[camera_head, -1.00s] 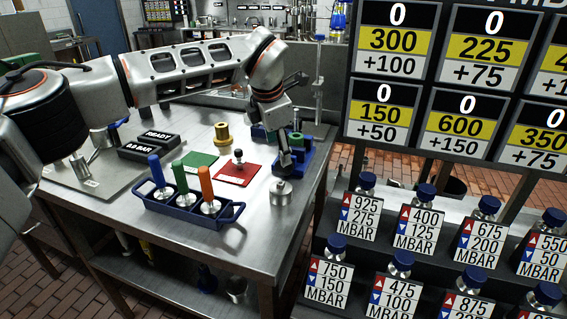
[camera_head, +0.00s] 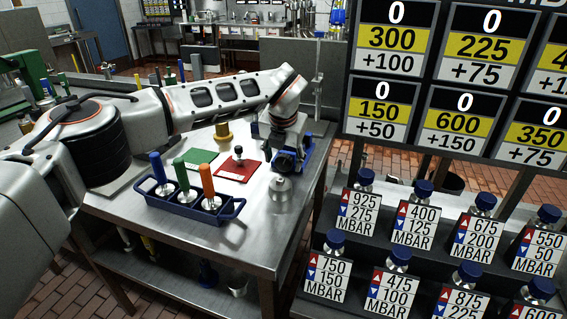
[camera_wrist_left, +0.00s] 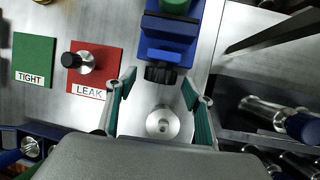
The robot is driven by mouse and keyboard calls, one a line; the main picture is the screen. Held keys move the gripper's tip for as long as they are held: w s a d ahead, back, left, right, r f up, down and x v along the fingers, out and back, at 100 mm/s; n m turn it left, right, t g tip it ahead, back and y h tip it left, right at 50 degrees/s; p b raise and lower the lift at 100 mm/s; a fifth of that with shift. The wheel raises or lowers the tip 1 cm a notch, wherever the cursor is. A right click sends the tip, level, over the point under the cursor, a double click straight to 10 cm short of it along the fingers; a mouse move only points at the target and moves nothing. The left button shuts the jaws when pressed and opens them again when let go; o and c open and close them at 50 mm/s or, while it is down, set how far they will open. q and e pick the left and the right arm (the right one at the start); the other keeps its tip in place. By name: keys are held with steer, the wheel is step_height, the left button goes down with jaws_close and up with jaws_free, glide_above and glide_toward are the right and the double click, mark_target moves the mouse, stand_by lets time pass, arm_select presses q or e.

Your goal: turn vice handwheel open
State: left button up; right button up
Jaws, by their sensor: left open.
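The blue vice (camera_head: 308,150) stands near the right edge of the steel table, partly hidden by my left arm in the head view. In the left wrist view the vice (camera_wrist_left: 168,45) has a green piece at its top and a dark ribbed handwheel (camera_wrist_left: 161,74) on its near side. My left gripper (camera_wrist_left: 158,98) is open, its teal fingers spread to either side of the handwheel's line, with the wheel just beyond the fingertips. In the head view my left gripper (camera_head: 288,160) is mostly hidden by the wrist.
A silver cylinder (camera_wrist_left: 163,123) stands below, between the fingers. Left are the red LEAK plate (camera_head: 237,168) with a black knob and the green TIGHT plate (camera_head: 200,157). A blue rack (camera_head: 190,208) holds blue, green and orange-handled tools. Labelled weights stand beyond the table's right edge.

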arm_select(q)
steer(key=shift+x, duration=0.85)
steer(key=c, duration=1.1)
steer(key=shift+r, duration=0.1)
steer(key=h, duration=0.1)
steer(key=g+h, duration=0.1)
steer(key=h, duration=0.1)
steer(key=shift+a+n+p, duration=0.25)
steer(key=shift+n+p, duration=0.1)
steer(key=shift+n, duration=0.05)
steer(key=shift+w+n+g+h+b, duration=0.1)
steer(key=shift+n+g+h+b, duration=0.3)
steer(key=shift+h, duration=1.1)
